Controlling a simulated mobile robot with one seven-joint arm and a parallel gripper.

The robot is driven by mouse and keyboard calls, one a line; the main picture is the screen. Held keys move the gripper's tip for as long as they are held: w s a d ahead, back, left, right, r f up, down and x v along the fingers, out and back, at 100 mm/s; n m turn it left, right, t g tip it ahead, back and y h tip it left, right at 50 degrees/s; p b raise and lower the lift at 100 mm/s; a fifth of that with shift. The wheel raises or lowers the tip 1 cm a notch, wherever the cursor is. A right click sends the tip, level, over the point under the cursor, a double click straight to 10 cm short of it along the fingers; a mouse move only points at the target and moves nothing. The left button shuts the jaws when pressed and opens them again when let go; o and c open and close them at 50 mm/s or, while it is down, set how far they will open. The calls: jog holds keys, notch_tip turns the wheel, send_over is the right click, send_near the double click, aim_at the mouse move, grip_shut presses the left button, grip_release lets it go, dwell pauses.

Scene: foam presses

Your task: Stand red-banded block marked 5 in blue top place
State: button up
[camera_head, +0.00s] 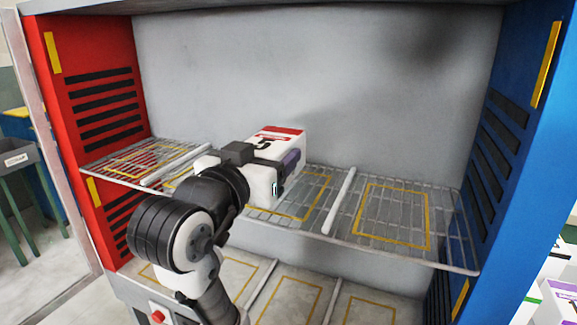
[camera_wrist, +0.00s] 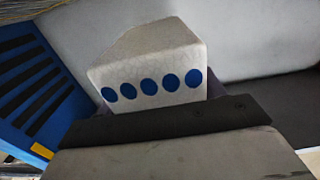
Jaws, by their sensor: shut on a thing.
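The block (camera_head: 282,136) is white with a red band on top and a dark mark, partly covered, that I cannot read for certain. In the wrist view the block (camera_wrist: 150,60) shows a row of several blue dots on one face. My gripper (camera_head: 265,160) is shut on the block and holds it over the middle of the upper wire shelf (camera_head: 343,236). The yellow-outlined blue top place (camera_head: 392,214) is on that shelf at the right, beside the blue wall (camera_head: 520,130). It is empty, and the block is to its left.
White divider bars (camera_head: 338,202) separate the upper places. The left place (camera_head: 160,160) by the red wall (camera_head: 90,85) looks empty. Below is a lower deck (camera_head: 345,285) with more yellow outlines. A grey back wall (camera_head: 390,90) closes the cabinet. White boxes (camera_head: 555,300) stand outside at the lower right.

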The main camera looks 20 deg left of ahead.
jog(key=w+p, duration=0.1)
jog(key=w, duration=0.3)
jog(key=w+p, duration=0.1)
jog(key=w, duration=0.3)
jog(key=shift+w+d+r, duration=0.1)
jog(key=shift+w+d, duration=0.1)
notch_tip(320, 180, down, 2)
jog(key=shift+f, duration=0.15)
jog(key=shift+f+p, duration=0.35)
jog(key=shift+f, duration=1.75)
jog(key=shift+w+f, duration=0.15)
jog(key=shift+w, duration=0.1)
jog(key=shift+w+f, duration=0.15)
jog(key=shift+f, duration=0.05)
jog(key=shift+f, duration=0.2)
jog(key=o, duration=1)
